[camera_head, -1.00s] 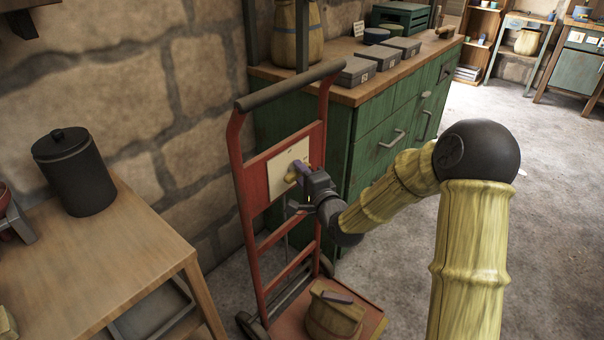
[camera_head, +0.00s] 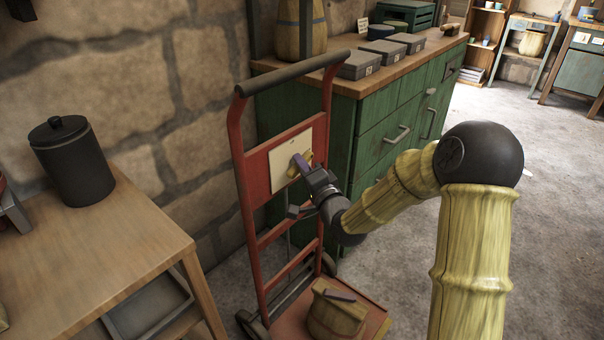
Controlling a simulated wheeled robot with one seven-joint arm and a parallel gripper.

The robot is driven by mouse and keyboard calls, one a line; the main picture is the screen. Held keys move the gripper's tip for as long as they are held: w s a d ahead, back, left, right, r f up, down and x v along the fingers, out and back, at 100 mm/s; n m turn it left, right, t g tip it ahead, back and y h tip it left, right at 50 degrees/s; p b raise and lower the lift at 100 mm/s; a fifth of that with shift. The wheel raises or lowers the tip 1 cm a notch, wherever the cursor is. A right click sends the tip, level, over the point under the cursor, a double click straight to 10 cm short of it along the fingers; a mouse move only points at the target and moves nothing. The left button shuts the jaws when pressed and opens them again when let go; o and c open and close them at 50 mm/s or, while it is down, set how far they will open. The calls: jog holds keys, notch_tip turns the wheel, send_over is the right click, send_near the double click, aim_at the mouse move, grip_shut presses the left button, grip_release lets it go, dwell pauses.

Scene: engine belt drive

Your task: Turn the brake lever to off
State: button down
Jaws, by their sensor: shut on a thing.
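The plate is fixed to the red panel of a hand truck (camera_head: 249,188). My gripper (camera_head: 309,172) is at the lever from the right, shut on it. The fingertips and part of the lever are hard to make out at this size. Any on or off marking on the plate is too small to read.
A wooden table (camera_head: 100,250) with a black canister (camera_head: 72,163) stands at left. A green cabinet (camera_head: 372,140) with boxes on top is behind the hand truck. A sack-like bundle (camera_head: 337,312) rests on the truck's base. Open floor lies at right.

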jog(key=n+y+b, duration=0.1)
jog(key=n, duration=0.1)
jog(key=f+n+y+b, duration=0.1)
jog(key=n+b, duration=0.1)
jog(key=shift+s+a, duration=0.1)
jog(key=shift+a, duration=0.05)
jog(key=n+y+b, duration=0.2)
jog(key=n+b, duration=0.1)
jog(key=n, duration=0.1)
jog(key=shift+n, duration=0.4)
jog(key=n+y+b, duration=0.1)
jog(key=n, duration=0.1)
jog(key=n+g+y+b, duration=0.1)
jog(key=n+b, duration=0.1)
jog(key=n, duration=0.1)
jog(key=shift+w+r+n+g+y+b, duration=0.1)
jog(key=shift+n+g+y+b, duration=0.35)
jog(key=shift+n, duration=0.75)
jog(key=shift+w+n+g+y+b, duration=0.1)
jog(key=shift+n+g+y+b, duration=0.35)
jog(key=shift+n, duration=0.75)
jog(key=shift+g, duration=0.3)
jog(key=c, duration=1.4)
grip_release()
jog(key=shift+c, duration=0.2)
jog(key=shift+o, duration=0.6)
jog(key=shift+d+r, duration=0.15)
jog(key=shift+d, duration=0.05)
